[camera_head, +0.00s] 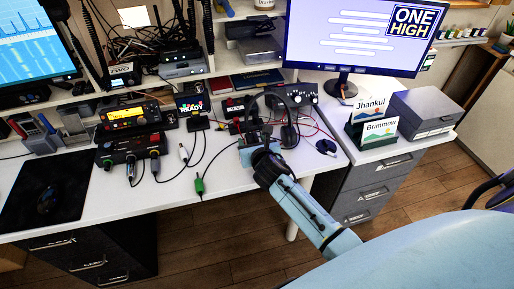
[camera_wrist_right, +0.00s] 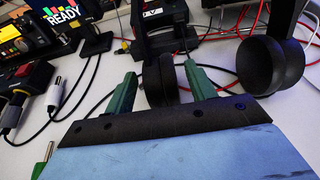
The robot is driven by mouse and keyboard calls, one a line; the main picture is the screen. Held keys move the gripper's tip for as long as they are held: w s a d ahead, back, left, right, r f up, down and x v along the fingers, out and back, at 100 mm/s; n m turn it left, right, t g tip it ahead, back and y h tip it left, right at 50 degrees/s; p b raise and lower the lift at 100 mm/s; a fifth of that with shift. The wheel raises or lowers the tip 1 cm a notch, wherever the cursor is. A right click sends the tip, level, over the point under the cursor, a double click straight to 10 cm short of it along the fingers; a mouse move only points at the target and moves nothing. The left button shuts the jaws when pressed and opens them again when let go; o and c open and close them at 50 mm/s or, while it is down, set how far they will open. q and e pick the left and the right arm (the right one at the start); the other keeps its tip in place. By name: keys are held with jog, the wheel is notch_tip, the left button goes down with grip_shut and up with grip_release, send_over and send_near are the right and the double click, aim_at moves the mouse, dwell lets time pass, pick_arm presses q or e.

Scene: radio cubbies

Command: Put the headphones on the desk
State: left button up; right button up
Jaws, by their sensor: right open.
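The black headphones (camera_head: 290,136) rest on the white desk below the monitor, with the headband arching up at the back. My right gripper (camera_head: 256,142) reaches over the desk's front edge to their left side. In the right wrist view, its two green fingers (camera_wrist_right: 160,74) stand apart on either side of one black ear cup (camera_wrist_right: 158,82). I cannot tell whether they touch it. The other ear cup (camera_wrist_right: 268,62) is to the right, outside the fingers. The desk (camera_head: 225,165) has bare surface near its front edge. My left gripper is not in view.
A black radio (camera_head: 130,148) with cables and a small READY screen (camera_head: 192,103) stand left of the headphones. Loose red and black cables lie around them. A monitor (camera_head: 355,40) stands behind. A card holder (camera_head: 372,133) and a grey box (camera_head: 425,112) are at right.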

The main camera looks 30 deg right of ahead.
jog(key=p+v, duration=0.3)
jog(key=v, duration=0.8)
jog(key=shift+s, duration=0.35)
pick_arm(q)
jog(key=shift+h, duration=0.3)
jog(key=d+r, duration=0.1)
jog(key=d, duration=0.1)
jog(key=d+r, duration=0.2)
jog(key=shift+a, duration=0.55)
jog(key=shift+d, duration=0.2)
